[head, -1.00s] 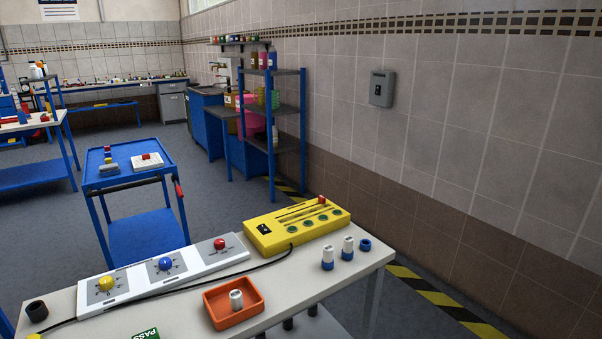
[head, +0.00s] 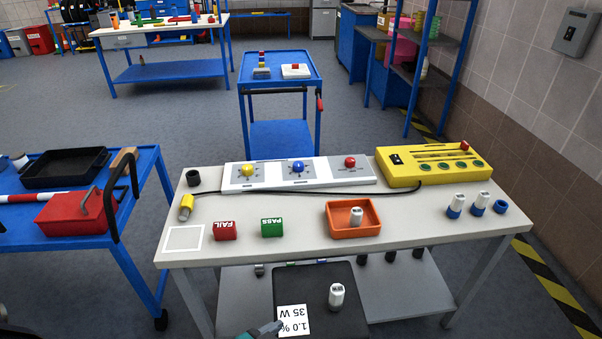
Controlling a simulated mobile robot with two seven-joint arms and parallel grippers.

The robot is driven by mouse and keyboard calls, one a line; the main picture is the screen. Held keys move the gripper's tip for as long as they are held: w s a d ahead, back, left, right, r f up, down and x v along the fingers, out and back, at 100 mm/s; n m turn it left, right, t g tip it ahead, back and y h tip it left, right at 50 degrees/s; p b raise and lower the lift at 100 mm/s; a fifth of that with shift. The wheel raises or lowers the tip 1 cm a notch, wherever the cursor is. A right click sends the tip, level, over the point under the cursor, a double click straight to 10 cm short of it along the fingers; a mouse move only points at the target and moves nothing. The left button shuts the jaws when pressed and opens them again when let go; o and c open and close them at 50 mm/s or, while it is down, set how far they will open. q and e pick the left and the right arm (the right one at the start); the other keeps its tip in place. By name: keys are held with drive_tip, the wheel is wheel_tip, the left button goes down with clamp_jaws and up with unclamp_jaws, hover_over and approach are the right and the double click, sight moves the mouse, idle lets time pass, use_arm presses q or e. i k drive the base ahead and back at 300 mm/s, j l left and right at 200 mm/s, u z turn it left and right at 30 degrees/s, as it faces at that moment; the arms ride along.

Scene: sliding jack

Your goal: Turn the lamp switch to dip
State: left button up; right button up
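A long white panel (head: 325,184) lies at the back of the light-topped workbench. It carries three knobs with marks around them: a yellow knob (head: 248,170), a blue knob (head: 298,167) and a red knob (head: 350,162). The marks are too small to read, so I cannot tell which knob is the lamp switch or where it points. A yellow box (head: 428,181) stands right of the panel, with a black switch (head: 396,159), slots, green discs and a red knob (head: 464,146).
On the bench (head: 290,246) are a black cable, a yellow-capped piece (head: 186,207), FAIL (head: 225,231) and PASS (head: 272,228) blocks, an orange tray (head: 340,232) holding a white cylinder, and blue-based cylinders (head: 456,206). A blue trolley (head: 70,247) stands left.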

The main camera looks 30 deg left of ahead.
sight(350, 162)
drive_tip(key=i+l+z, duration=0.15)
drive_tip(key=l, duration=0.2)
drive_tip(key=i+l+u, duration=0.1)
drive_tip(key=i+l, duration=0.2)
drive_tip(key=i, duration=0.2)
drive_tip(key=i+l+u, duration=0.15)
drive_tip(key=i+l, duration=0.2)
drive_tip(key=i, duration=0.15)
drive_tip(key=i+l+u, duration=0.45)
drive_tip(key=i+l, duration=0.2)
drive_tip(key=l, duration=0.1)
